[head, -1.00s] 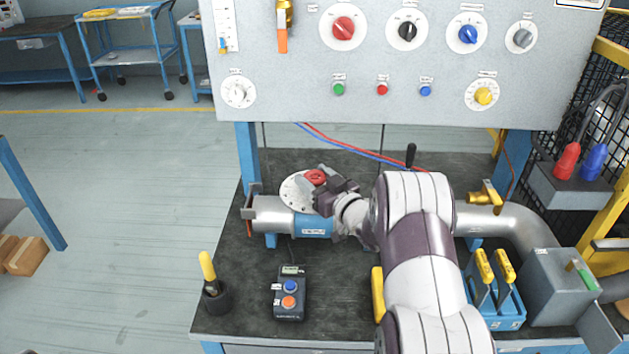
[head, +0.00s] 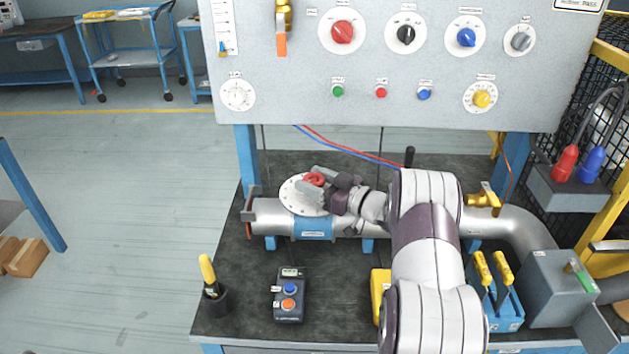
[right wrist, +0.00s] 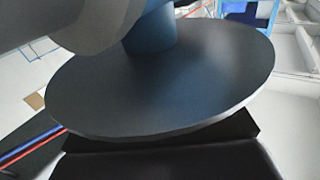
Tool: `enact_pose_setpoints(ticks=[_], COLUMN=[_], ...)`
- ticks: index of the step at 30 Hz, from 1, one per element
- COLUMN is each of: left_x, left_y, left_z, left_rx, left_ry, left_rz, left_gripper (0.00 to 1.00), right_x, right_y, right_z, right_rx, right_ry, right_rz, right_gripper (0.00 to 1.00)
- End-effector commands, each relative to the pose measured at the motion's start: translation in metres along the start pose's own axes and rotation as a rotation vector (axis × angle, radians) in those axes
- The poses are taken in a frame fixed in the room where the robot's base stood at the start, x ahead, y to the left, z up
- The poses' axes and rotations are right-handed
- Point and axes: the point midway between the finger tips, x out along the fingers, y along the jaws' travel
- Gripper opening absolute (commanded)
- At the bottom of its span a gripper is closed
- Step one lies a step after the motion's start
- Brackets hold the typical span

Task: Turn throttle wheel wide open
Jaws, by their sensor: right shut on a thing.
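The throttle wheel is a small red wheel (head: 315,178) in the middle of a white round dial plate (head: 296,204), on top of a grey pipe (head: 268,215) in the head view. My right gripper (head: 314,182) comes in from the right, with its fingers on both sides of the wheel, shut on it. The fingers hide part of the wheel, so its setting cannot be read. The right wrist view is filled by a large dark grey disc (right wrist: 170,85) at close range; I cannot tell for sure which part it is. My left gripper is not in view.
A control panel (head: 300,62) with several knobs stands behind the pipe. A black lever (head: 409,156) rises behind my right arm. In front are a control box (head: 289,304), a yellow-handled tool in a black cup (head: 217,302) and a blue holder (head: 506,313) with yellow handles.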

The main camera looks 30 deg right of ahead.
Motion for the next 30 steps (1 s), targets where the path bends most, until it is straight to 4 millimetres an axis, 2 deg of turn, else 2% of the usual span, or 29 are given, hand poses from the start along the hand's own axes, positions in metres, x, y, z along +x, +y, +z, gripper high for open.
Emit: enact_pose_setpoints(ticks=[4, 5, 6, 7, 17, 20, 27, 30], left_x=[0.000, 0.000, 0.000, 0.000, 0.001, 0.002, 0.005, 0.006], left_y=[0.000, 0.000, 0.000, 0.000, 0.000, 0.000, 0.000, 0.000], left_z=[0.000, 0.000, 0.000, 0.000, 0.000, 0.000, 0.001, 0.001], left_rx=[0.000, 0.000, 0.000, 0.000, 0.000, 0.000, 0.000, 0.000], left_ry=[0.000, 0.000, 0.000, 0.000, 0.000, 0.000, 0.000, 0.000], left_rz=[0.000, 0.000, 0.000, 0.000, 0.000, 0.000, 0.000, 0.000], left_gripper=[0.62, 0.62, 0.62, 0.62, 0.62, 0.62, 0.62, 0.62], right_x=[0.000, 0.000, 0.000, 0.000, -0.004, -0.022, -0.088, -0.108], right_y=[-0.001, -0.001, -0.001, -0.001, 0.000, 0.001, 0.001, 0.000], right_z=[0.001, 0.001, 0.001, 0.001, 0.001, 0.000, 0.001, 0.001], right_rx=[0.003, 0.003, 0.002, 0.002, 0.001, 0.001, 0.001, 0.002], right_ry=[-0.002, -0.002, -0.002, -0.001, -0.001, 0.000, -0.001, -0.001], right_rz=[-0.002, -0.002, -0.002, -0.002, 0.001, 0.004, 0.005, 0.003], right_gripper=[0.28, 0.65, 0.78, 0.84, 0.84, 0.84, 0.84, 0.84])
